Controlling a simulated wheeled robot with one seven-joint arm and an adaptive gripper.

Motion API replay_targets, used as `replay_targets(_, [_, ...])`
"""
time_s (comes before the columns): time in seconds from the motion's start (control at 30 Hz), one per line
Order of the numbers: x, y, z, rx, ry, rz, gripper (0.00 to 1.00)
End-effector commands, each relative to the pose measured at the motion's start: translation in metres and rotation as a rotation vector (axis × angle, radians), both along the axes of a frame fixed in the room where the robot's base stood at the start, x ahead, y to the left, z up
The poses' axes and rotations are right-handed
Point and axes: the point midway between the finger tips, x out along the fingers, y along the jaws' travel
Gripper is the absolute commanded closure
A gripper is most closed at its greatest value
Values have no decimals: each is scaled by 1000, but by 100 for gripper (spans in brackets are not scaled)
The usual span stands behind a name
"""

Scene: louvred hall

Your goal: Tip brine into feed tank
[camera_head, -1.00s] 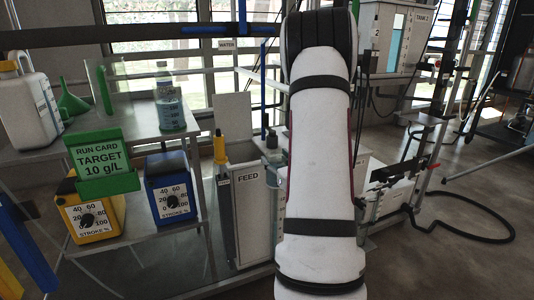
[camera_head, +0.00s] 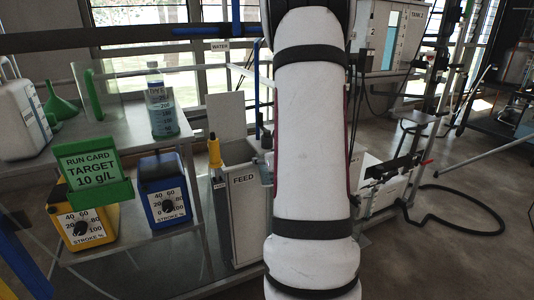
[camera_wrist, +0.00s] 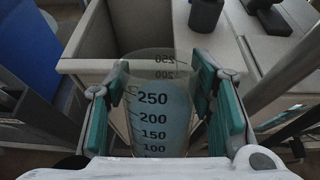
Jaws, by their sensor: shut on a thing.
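My gripper (camera_wrist: 160,78) is shut on a clear graduated beaker (camera_wrist: 152,112), with one green-padded finger on each side. The beaker holds pale bluish liquid and shows marks up to 250. Its tilt is hard to tell. The open grey feed tank (camera_wrist: 88,66) lies beyond and under the beaker in the wrist view, its rim and inner wall showing. In the head view the feed tank (camera_head: 247,222) stands left of my arm, labelled FEED. My arm hides the gripper and most of the beaker there.
A table at left holds a graduated bottle (camera_head: 162,106), a green funnel (camera_head: 61,102) and a white jug (camera_head: 22,120). A green run card (camera_head: 94,168) reads 10 g/L. Yellow (camera_head: 82,226) and blue (camera_head: 164,188) stroke-dial units sit below. A black hose (camera_head: 455,221) lies on the floor at right.

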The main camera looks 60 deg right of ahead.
Motion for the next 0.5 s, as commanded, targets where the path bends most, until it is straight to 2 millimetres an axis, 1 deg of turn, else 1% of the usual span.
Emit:
replay_targets(0.03, [1,-1,4,9,16,0,85])
replay_targets(0.5, [13,-7,5,71,130,2,85])
